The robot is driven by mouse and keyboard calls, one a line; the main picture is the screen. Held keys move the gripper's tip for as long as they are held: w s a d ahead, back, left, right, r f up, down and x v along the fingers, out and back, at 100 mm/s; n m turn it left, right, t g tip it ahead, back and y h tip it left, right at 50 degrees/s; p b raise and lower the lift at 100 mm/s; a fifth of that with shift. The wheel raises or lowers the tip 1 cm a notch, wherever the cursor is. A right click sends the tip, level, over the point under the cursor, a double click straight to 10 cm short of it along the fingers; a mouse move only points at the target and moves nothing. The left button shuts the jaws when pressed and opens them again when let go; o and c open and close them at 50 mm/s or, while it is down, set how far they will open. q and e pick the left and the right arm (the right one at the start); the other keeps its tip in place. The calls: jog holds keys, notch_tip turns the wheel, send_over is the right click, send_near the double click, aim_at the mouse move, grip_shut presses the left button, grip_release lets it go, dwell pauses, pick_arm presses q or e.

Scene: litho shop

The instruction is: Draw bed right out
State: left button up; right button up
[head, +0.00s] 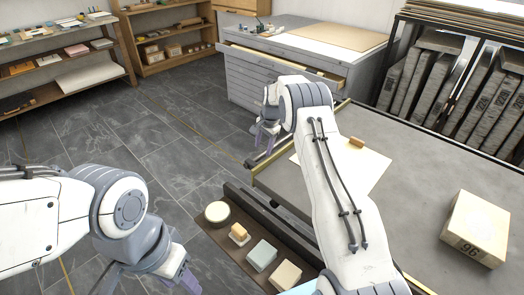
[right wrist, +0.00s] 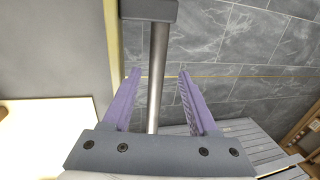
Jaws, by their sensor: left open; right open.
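The grey press bed (head: 405,165) with brass-coloured edging lies at the right in the head view. A metal handle bar (right wrist: 158,75) with a dark end block (right wrist: 150,10) stands off the bed's end. My right gripper (head: 262,138) is at that end. In the right wrist view its purple fingers (right wrist: 158,85) are open, one on each side of the bar; I cannot tell whether either touches it. My left gripper (head: 182,282) is open and low at the bottom left, away from the bed. My right arm hides part of the bed.
On the bed lie a paper sheet (head: 372,172), a small brown block (head: 356,142) and a pale stone marked 96 (head: 478,225). A low shelf (head: 215,232) with several small items runs along the near side. Grey drawers (head: 245,85) stand behind. The tiled floor (head: 165,130) to the left is clear.

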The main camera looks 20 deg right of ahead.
notch_tip(320, 180, up, 8)
jog(key=s, duration=0.1)
jog(key=shift+s+d+f, duration=0.15)
jog(key=shift+d+f, duration=0.05)
jog(key=shift+d, duration=0.05)
